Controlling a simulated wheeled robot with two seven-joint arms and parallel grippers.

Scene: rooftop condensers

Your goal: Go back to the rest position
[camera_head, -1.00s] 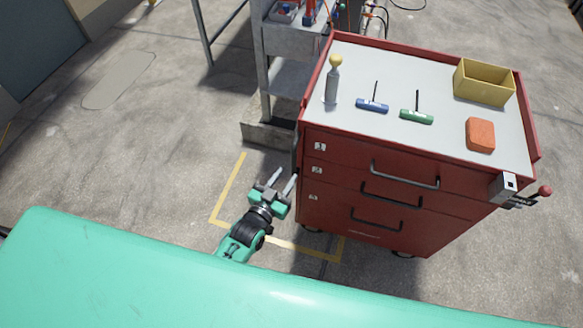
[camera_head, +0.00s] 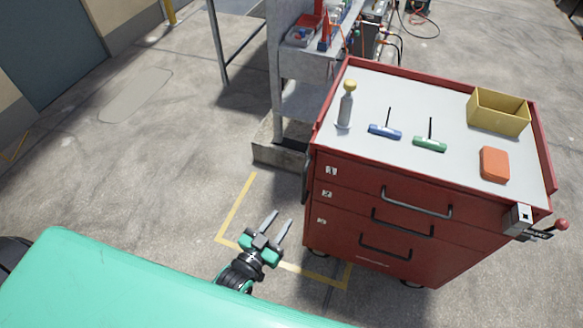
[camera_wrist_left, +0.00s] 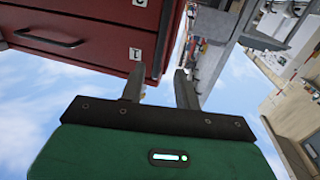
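My left gripper (camera_head: 276,227) is low in front of the red tool cart, to the left of its drawers. Its two fingers are spread apart with nothing between them. In the left wrist view the same gripper (camera_wrist_left: 160,88) shows its two fingers apart and empty, with the cart's red side and a drawer handle beyond at upper left. My right gripper is in neither view.
The red tool cart (camera_head: 330,238) has closed drawers. Floor at left is clear.

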